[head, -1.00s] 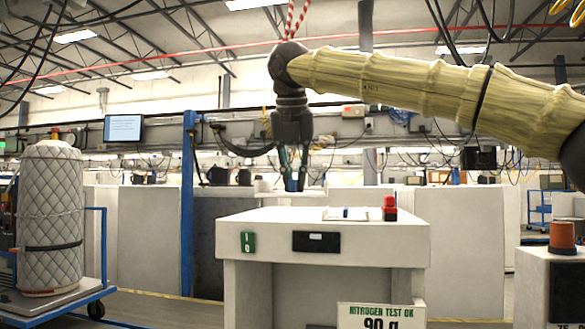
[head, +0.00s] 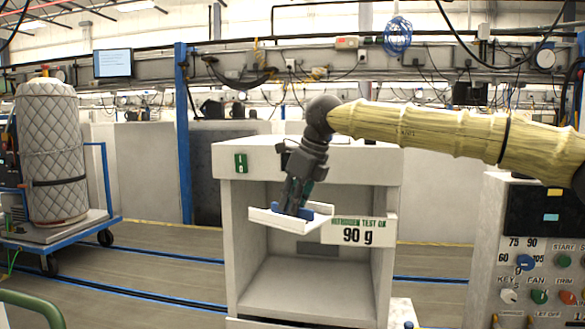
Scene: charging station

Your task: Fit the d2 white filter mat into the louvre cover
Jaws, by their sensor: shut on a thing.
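My gripper (head: 291,208) points down and is shut on a blue grip (head: 308,211) on a white, shallow, tray-like piece (head: 265,219) with raised edges. The piece hangs slightly tilted in front of the open upper part of the white cabinet (head: 228,240), apart from the floor of that opening. I cannot tell from this view whether the piece is the louvre cover or carries the white filter mat. No separate mat or cover can be made out. My arm hides part of the cabinet top.
A control panel (head: 540,255) with knobs stands at the right. A quilted cylinder (head: 50,150) on a blue cart (head: 70,243) stands at the left. The floor between cart and cabinet is clear.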

